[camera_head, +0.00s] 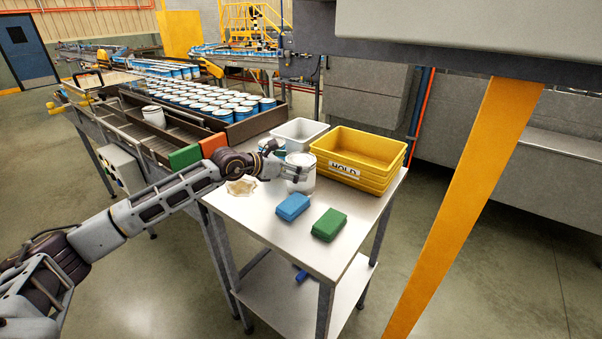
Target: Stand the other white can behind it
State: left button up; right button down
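A white can (301,184) stands upright on the steel side table (262,217), in front of the yellow bin. My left gripper (301,172) reaches in from the left at the can's upper part, its fingers overlapping the can's near left side. I cannot tell whether the fingers press on it. Another white can (154,116) stands on the conveyor at the left, apart from the rows of blue cans. My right gripper is out of view.
The yellow bin stack (371,154) marked HOLD and a grey-white tub (299,128) stand at the table's back. A blue block (293,206), a green block (329,224) and a crumpled tan cloth (241,187) lie on the table. Blue cans (215,100) fill the conveyor.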

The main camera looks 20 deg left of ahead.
pick_arm(q)
jog(key=shift+w+d+f, duration=0.25)
jog(key=shift+w+d, duration=0.1)
jog(key=shift+w, duration=0.1)
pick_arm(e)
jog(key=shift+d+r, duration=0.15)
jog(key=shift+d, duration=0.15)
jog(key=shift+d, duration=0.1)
pick_arm(q)
jog(key=c, duration=1.1)
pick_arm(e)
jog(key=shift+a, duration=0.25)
pick_arm(q)
jog(key=shift+r, duration=0.1)
jog(key=shift+r, duration=0.1)
jog(key=shift+r, duration=0.6)
jog(key=shift+r+b, duration=0.9)
jog(key=shift+r, duration=3.4)
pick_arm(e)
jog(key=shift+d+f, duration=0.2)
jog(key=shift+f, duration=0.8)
